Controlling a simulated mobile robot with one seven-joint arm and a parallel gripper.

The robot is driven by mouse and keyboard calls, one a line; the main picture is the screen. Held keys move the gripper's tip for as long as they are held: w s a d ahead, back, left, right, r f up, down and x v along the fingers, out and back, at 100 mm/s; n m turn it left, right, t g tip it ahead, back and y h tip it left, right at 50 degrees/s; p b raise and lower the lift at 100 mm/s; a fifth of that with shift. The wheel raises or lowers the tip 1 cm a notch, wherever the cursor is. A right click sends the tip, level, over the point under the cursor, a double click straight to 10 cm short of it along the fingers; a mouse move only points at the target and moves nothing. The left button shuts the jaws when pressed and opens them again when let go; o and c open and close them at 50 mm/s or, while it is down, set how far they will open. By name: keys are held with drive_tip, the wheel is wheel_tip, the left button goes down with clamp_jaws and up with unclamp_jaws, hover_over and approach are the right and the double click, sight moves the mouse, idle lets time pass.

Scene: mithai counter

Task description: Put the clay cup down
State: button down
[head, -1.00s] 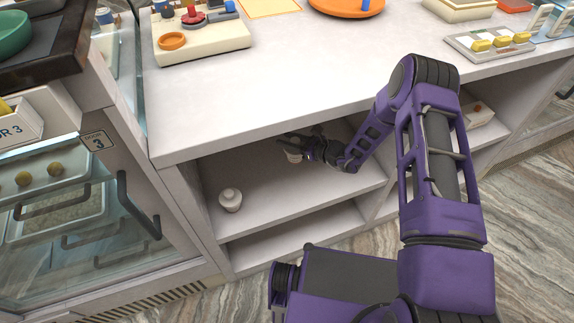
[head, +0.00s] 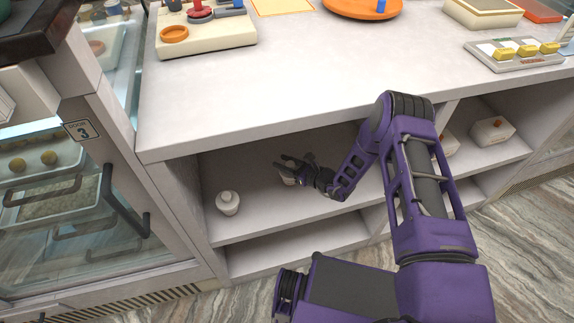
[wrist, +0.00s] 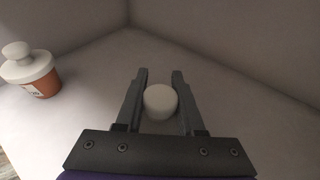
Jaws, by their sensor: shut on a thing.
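My gripper (wrist: 160,78) is shut on the clay cup (wrist: 160,101), which shows in the wrist view as a pale round top between the two fingers. In the head view my gripper (head: 288,163) reaches into the upper shelf of the counter, and a small pale part of the cup (head: 288,179) shows below the fingers. The cup looks upright. The fingers hide much of it, and I cannot tell whether its base touches the shelf board (head: 255,215).
A terracotta jar (wrist: 42,84) with a white knobbed lid stands to the left on the same shelf, also in the head view (head: 228,203). Shelf walls enclose the back. The countertop (head: 300,85) overhangs the arm. Boxes (head: 491,131) stand in the right bay.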

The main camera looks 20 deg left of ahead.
drive_tip(key=shift+f, duration=0.65)
drive_tip(key=c, duration=0.5)
unclamp_jaws()
drive_tip(key=shift+f, duration=0.1)
drive_tip(key=p+v, duration=0.1)
drive_tip(key=v, duration=1.1)
drive_tip(key=shift+p, duration=0.35)
